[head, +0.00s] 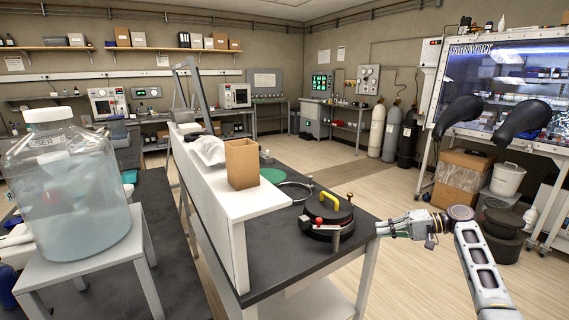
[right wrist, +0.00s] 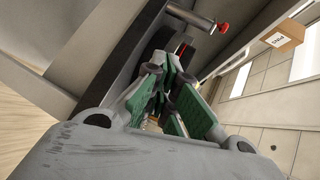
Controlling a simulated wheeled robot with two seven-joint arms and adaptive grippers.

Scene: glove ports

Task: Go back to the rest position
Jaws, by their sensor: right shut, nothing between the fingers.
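My right gripper (head: 382,229) is at the right edge of the dark bench top (head: 270,262), to the right of a round black vessel (head: 328,218) with a yellow handle on its lid. The gripper points left towards the vessel, with a small gap between them in the head view. In the right wrist view its green-padded fingers (right wrist: 168,92) are together with nothing held between them. A metal rod with a red end (right wrist: 222,27) shows beyond the fingers there. My left gripper is not in the head view.
A white raised shelf (head: 240,212) with a cardboard box (head: 242,163) runs along the bench. A large clear bottle (head: 70,190) stands on a stand at the left. A glove box (head: 500,85) with black gloves is at the right. Open floor (head: 395,190) lies between.

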